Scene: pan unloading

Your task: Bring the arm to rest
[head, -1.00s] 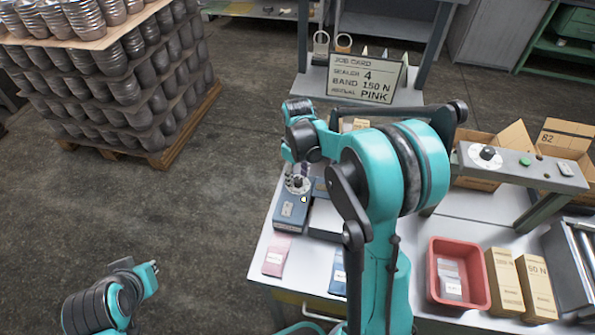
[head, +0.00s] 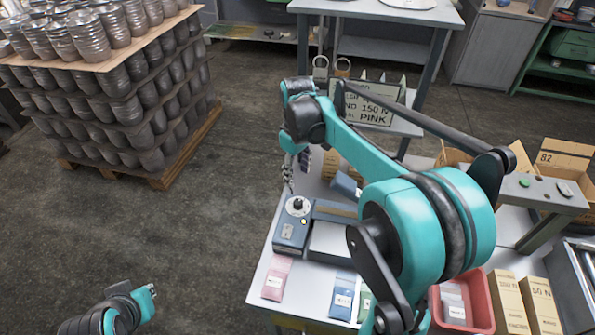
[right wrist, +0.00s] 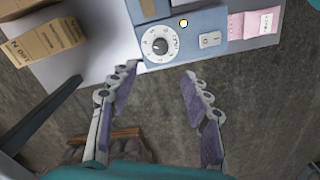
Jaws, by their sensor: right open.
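My right gripper (head: 295,170) hangs from the teal right arm, beyond the near-left part of the bench. In the right wrist view its two fingers (right wrist: 158,88) are spread apart with nothing between them. The blue box (head: 290,234) with a white dial (head: 298,206) stands on the bench, below the gripper in the head view. In the right wrist view the dial (right wrist: 160,46) lies ahead of the fingertips, clear of them.
Pink packets (head: 277,278) and blue packets (head: 342,295) lie on the bench. A red bin (head: 480,300) and cartons (head: 510,302) stand at right. The job card (head: 372,110) is partly covered by my right arm. A pallet of cans (head: 110,100) stands back left; floor between is clear.

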